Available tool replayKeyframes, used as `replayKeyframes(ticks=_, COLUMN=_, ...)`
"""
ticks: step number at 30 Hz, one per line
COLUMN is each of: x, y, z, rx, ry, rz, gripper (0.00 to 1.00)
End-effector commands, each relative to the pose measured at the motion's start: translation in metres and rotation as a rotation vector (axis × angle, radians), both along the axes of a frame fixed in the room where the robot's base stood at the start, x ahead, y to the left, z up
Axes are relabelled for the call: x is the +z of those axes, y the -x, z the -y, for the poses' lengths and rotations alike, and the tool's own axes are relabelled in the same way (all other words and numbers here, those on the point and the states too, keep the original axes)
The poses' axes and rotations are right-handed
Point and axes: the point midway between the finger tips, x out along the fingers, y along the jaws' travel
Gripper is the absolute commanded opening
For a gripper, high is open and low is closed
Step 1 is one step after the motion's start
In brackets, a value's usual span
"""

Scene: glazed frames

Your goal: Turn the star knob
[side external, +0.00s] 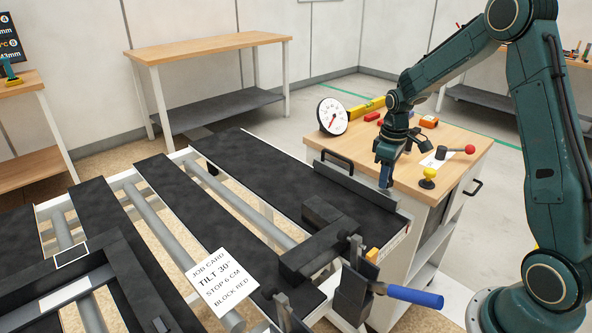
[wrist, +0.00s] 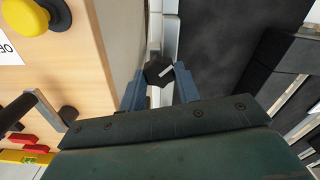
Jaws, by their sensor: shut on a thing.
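The star knob (wrist: 157,73) is a dark, lobed knob with a white pointer line, in the upper middle of the wrist view. Its line points to the right and slightly up. My gripper (wrist: 159,88) has its two blue fingers on either side of the knob, shut on it. In the side external view my gripper (side external: 386,178) points down at the far right end of the black table, behind a dark upright fence (side external: 360,184). The knob cannot be made out there.
A wooden-topped cabinet beside my gripper carries a dial (side external: 333,116), a yellow level (side external: 366,107), red blocks, a yellow knob (side external: 428,178) and a red-ball lever (side external: 469,150). A black stop with a blue handle (side external: 414,296) and a job card (side external: 222,278) are in front.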

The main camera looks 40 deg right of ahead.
Motion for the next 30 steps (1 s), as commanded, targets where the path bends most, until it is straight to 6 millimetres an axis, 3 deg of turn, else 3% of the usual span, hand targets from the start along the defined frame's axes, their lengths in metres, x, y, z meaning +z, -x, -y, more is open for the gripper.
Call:
replayKeyframes(ticks=12, x=0.0019, y=-0.0009, z=-0.0003, rx=0.223, ry=0.002, rz=0.005, gripper=0.09)
replayKeyframes(ticks=27, x=0.0019, y=-0.0009, z=-0.0003, rx=0.246, ry=0.002, rz=0.005, gripper=0.09)
replayKeyframes(ticks=28, x=0.0019, y=-0.0009, z=-0.0002, rx=0.246, ry=0.002, rz=0.005, gripper=0.36)
replayKeyframes(ticks=30, x=0.0017, y=-0.0008, z=-0.0003, rx=0.246, ry=0.002, rz=0.005, gripper=0.50)
